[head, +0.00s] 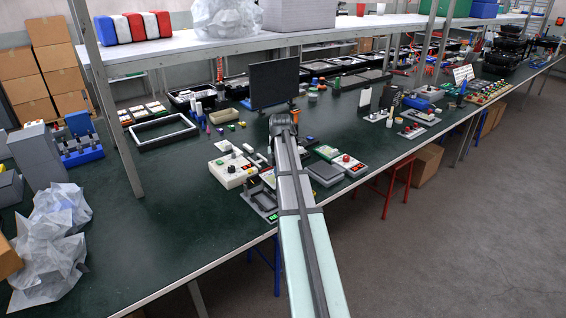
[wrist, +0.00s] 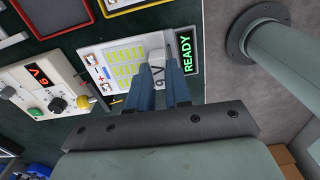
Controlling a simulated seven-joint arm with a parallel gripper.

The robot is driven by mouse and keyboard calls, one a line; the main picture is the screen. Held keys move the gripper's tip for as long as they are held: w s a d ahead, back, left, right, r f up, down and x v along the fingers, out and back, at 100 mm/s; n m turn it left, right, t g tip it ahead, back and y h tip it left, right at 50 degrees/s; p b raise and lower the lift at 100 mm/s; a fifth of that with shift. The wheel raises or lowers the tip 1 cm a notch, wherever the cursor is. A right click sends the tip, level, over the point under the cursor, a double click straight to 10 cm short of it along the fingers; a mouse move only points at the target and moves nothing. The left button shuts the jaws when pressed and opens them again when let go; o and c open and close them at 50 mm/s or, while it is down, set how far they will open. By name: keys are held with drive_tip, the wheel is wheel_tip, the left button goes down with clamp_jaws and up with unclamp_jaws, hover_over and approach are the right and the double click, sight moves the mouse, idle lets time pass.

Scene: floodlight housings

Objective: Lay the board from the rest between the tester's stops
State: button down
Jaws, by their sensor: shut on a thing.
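In the wrist view a white board (wrist: 124,58) with rows of yellow strips and plus and minus marks lies below my gripper (wrist: 160,58). The blue fingers are shut on a pale block at the board's right end, which appears to be part of it. A "9 V" marking shows between the fingers. The tester's green READY display (wrist: 187,52) is just right of the fingers. I cannot tell whether the board touches the tester or sits between its stops; the fingers hide part of it. In the head view the tester (head: 262,196) is partly behind my arm, which hides the gripper.
A cream supply box (wrist: 42,88) with a red display and knobs stands left of the board, a yellow plug between them. A red-rimmed tray (wrist: 52,14) is at upper left. In the head view a black screen (head: 274,84) stands behind; bare green bench (head: 170,200) lies to the left.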

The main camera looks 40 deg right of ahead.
sight(271, 182)
drive_tip(key=shift+n, duration=0.3)
drive_tip(key=a, duration=0.1)
drive_tip(key=a+f, duration=0.1)
drive_tip(key=a, duration=0.2)
drive_tip(key=shift+a+f, duration=0.15)
drive_tip(key=shift+f, duration=2.85)
drive_tip(key=shift+f, duration=0.7)
drive_tip(key=c, duration=1)
unclamp_jaws()
drive_tip(key=shift+r, duration=0.1)
